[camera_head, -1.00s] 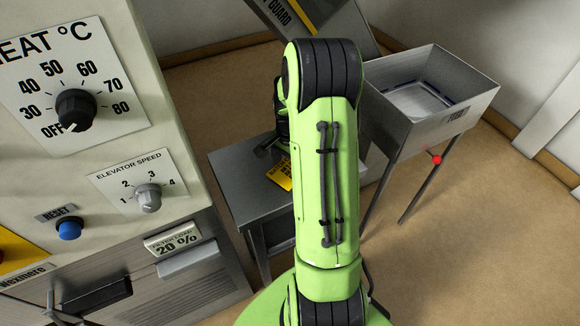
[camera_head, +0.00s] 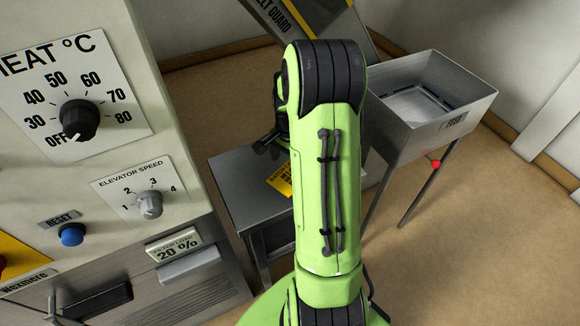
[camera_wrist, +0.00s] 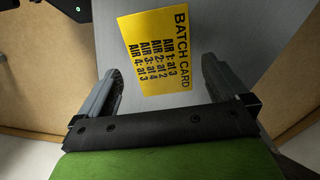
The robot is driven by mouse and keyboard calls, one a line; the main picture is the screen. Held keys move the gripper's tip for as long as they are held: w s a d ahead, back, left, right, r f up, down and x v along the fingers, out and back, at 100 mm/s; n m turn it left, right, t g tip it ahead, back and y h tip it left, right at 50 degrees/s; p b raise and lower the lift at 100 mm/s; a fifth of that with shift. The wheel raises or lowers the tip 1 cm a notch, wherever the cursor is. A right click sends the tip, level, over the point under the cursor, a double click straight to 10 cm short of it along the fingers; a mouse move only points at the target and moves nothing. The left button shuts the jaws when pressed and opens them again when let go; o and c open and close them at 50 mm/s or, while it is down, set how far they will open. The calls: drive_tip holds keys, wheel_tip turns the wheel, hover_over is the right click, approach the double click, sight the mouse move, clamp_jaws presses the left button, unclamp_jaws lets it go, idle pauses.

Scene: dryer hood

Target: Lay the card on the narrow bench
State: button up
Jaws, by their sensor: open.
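The card (camera_wrist: 157,47) is yellow with black print reading BATCH CARD and several AIR lines. It lies flat on the grey metal top of the narrow bench (camera_head: 238,169); the bench top also shows in the wrist view (camera_wrist: 225,42). In the head view part of the card (camera_head: 281,180) shows to the left of my arm, which hides the rest. My gripper (camera_wrist: 160,80) is open, with a finger to each side of the card's lower end in the wrist view, and nothing is held. In the head view my gripper (camera_head: 270,143) is partly hidden above the bench.
A grey control cabinet (camera_head: 120,160) with dials and a blue reset button stands at the left. A metal feed bin (camera_head: 440,115) on legs stands to the right of the bench. A sloped belt guard (camera_head: 320,20) is behind.

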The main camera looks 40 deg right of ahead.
drive_tip(key=a+r+n+p, duration=0.25)
drive_tip(key=a+r, duration=0.25)
drive_tip(key=r, duration=0.8)
drive_tip(key=s+a+r+n+t, duration=0.2)
drive_tip(key=s+a+r+n, duration=0.1)
drive_tip(key=s+a+n, duration=0.4)
drive_tip(key=s+a+r+n+t, duration=0.3)
drive_tip(key=s+a+n, duration=0.4)
drive_tip(key=a, duration=0.3)
drive_tip(key=shift+s+a+r+t+b, duration=0.25)
drive_tip(key=shift+s+r+b, duration=0.2)
drive_tip(key=shift+r, duration=0.35)
drive_tip(key=shift+r, duration=0.15)
wheel_tip(320, 180, up, 5)
drive_tip(key=p, duration=0.5)
drive_tip(key=shift+r+p, duration=0.15)
drive_tip(key=shift+p, duration=0.15)
